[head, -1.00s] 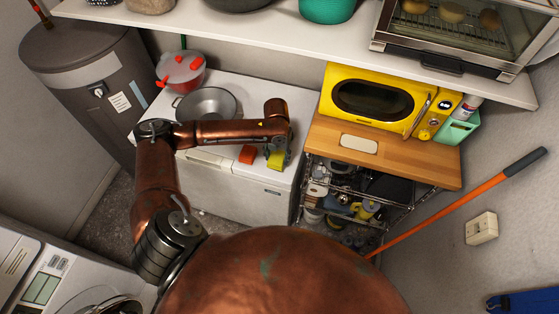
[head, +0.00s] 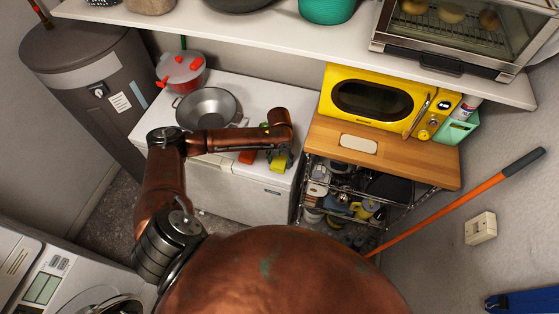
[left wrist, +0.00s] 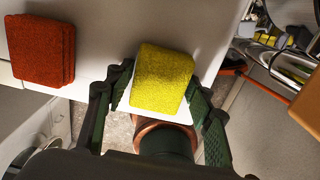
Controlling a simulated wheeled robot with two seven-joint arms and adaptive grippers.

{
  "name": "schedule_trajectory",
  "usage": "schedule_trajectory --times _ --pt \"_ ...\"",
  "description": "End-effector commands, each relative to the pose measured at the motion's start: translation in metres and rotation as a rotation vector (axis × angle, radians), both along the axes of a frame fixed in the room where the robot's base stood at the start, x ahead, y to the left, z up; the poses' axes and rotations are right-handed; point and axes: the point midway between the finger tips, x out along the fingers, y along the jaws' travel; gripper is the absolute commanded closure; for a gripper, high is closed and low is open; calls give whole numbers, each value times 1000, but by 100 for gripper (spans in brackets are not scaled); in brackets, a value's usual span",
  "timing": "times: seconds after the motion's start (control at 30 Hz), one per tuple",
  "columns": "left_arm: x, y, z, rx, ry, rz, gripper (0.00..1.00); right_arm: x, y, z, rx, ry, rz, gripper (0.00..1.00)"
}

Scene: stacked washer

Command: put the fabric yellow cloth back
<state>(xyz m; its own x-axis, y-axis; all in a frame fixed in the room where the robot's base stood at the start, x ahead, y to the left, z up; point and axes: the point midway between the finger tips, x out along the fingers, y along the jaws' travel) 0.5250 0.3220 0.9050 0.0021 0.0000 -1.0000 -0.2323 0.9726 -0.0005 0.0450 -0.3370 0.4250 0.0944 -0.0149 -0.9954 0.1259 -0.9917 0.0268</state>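A yellow cloth (head: 279,163), folded into a thick block, is at the front right edge of the white chest freezer (head: 262,92). In the left wrist view the yellow cloth (left wrist: 162,78) lies between the two spread fingers of my left gripper (left wrist: 162,90). White shows in narrow gaps between cloth and fingers, so the gripper looks open around it. In the head view my left gripper (head: 282,154) is over the cloth and partly hidden by my arm. My right gripper is not in view.
A red cloth stack (left wrist: 42,50) lies to the left on the freezer. A wooden-topped rack (head: 400,158) with a yellow microwave (head: 374,100) stands at the right. A shelf (head: 290,35) overhangs behind.

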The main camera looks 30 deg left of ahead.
Motion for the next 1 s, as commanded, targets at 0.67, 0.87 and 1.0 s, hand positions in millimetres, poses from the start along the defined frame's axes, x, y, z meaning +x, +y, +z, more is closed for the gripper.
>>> schedule_trajectory --times 0.67,0.87,1.0 --pt "1 0 24 1 -4 -2 37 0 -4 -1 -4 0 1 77" --pt "1 0 67 1 -4 -1 37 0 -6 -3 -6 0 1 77" --pt "1 0 94 1 -4 0 37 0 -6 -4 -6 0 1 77"
